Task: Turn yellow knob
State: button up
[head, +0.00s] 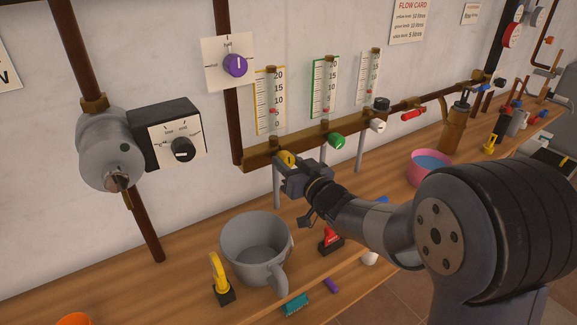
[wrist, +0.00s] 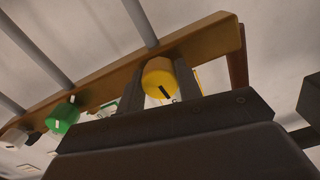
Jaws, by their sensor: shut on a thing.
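The yellow knob (head: 288,158) sits on the front of the brass manifold bar (head: 262,160), below the yellow-framed flow gauge (head: 270,100). My gripper (head: 297,168) is at the bar's left end, its fingers on either side of the knob. In the wrist view the yellow knob (wrist: 160,80) shows between the two fingers, with a dark mark on its face. My gripper (wrist: 160,86) is shut on it. The gauge's red marker sits low on its scale. Part of the knob is hidden by my gripper in the head view.
A green knob (head: 337,141) and a white knob (head: 377,126) sit farther right on the bar. A grey mug (head: 240,262) and a yellow-handled item (head: 218,275) stand on the wooden bench below. A purple knob (head: 235,65) is on the wall above.

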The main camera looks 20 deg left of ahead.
jog(key=o, duration=1)
jog(key=shift+c, duration=0.2)
jog(key=v, duration=1)
jog(key=shift+s+d, duration=0.25)
jog(key=shift+d, duration=0.05)
jog(key=x, duration=1.1)
jog(key=shift+p, duration=0.3)
jog(key=shift+s+d+r+m+p, duration=0.1)
jog(key=shift+m+p, duration=0.2)
jog(key=shift+p, duration=0.1)
